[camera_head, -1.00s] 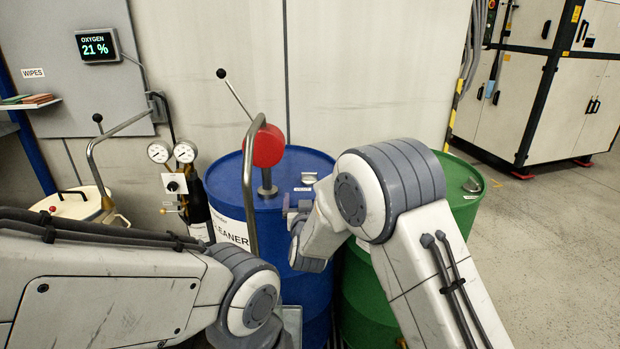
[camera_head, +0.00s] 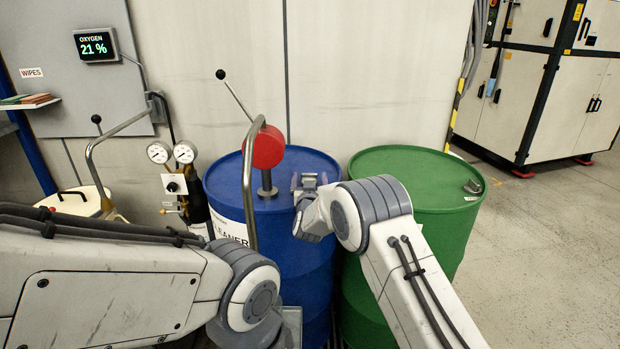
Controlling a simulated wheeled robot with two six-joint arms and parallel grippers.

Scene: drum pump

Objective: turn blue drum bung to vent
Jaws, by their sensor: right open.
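The blue drum (camera_head: 295,240) stands in the middle of the head view, with a red-headed hand pump (camera_head: 266,148) rising from its lid. The grey bung (camera_head: 309,181) is on the lid's right side. My right gripper (camera_head: 308,184) is open at the bung, its fingers seeming to lie to either side of it; contact cannot be told. My right wrist hides part of the lid's right front. My left arm crosses the lower left, and its gripper does not show.
A green drum (camera_head: 440,170) stands close on the right, partly behind my right arm. The pump's curved pipe (camera_head: 249,190) comes down in front of the blue drum. Gauges (camera_head: 172,152) and a dark cylinder stand to its left. Floor is clear at far right.

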